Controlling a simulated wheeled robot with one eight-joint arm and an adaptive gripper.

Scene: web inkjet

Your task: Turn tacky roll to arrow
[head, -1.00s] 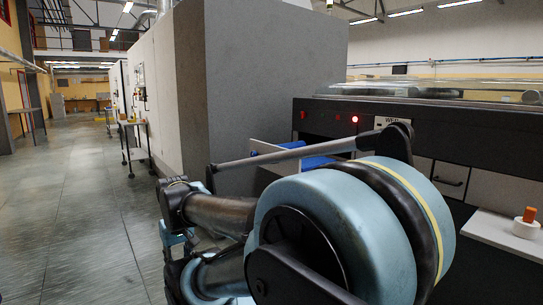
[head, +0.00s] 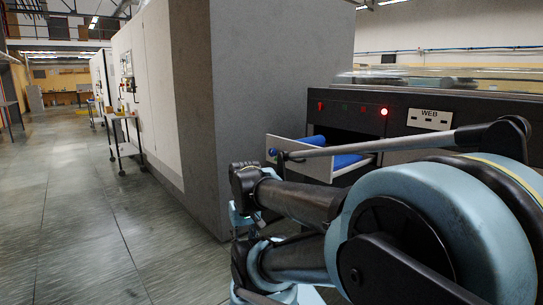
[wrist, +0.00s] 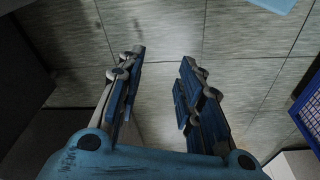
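Blue rolls show in an open drawer at the front of the dark machine in the head view. The nearer blue roll (head: 347,160) is partly hidden behind my arm. The drawer (head: 292,151) has a pale front panel and sticks out of the machine. I cannot make out an arrow or which roll is tacky. My gripper (wrist: 162,58) is open and empty in the wrist view, its two blue fingers apart above the tiled floor. No roll shows between or beside them. In the head view my arm crosses in front of the machine.
The dark machine (head: 345,108) carries a WEB label (head: 430,118) and a lit red lamp. A tall grey cabinet (head: 270,80) stands left of the drawer. A blue crate (wrist: 307,108) is at the wrist view's right edge.

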